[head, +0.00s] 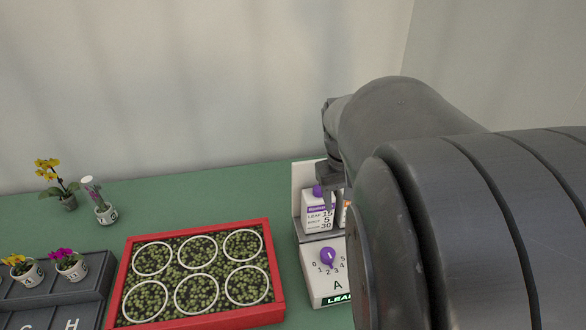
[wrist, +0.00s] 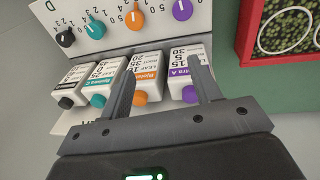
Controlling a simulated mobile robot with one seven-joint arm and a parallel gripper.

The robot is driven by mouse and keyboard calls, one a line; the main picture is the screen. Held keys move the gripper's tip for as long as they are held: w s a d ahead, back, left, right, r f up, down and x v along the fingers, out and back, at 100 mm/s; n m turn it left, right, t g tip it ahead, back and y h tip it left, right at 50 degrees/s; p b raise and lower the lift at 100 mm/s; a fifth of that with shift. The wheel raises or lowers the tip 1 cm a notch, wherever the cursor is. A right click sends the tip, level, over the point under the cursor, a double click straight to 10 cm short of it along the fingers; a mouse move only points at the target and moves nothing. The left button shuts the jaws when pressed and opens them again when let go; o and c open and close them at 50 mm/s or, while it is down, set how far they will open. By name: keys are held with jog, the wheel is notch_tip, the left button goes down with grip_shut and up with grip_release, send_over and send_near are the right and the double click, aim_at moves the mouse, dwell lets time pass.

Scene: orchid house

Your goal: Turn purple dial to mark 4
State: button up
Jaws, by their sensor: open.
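The purple dial (head: 328,256) sits on a white sloped panel (head: 325,290) above the letter A, with numerals 0 to 4 around it. It has a white line on its face; I cannot tell surely which mark it indicates. In the wrist view the purple dial (wrist: 182,9) is at the top, cut by the frame edge. My gripper (head: 332,203) is open, above and behind the dial, by the bottles. In the wrist view my gripper (wrist: 163,66) has its fingers spread over the bottles, apart from the dial, with nothing visibly held.
Labelled bottles stand behind the dials, including a purple-capped one (wrist: 188,73) and an orange-capped one (wrist: 146,80). Orange (wrist: 134,19), teal (wrist: 95,27) and black (wrist: 65,37) dials share the panel. A red-rimmed tray (head: 200,320) is left; potted orchids (head: 66,200) stand farther left.

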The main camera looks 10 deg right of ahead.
jog(key=s+a+f+g+y, duration=0.1)
jog(key=s+a+y, duration=0.1)
jog(key=a, duration=0.1)
send_near(328, 252)
jog(key=shift+m, duration=0.4)
jog(key=shift+a+f, duration=0.15)
jog(key=shift+f, duration=4.1)
jog(key=c, duration=1)
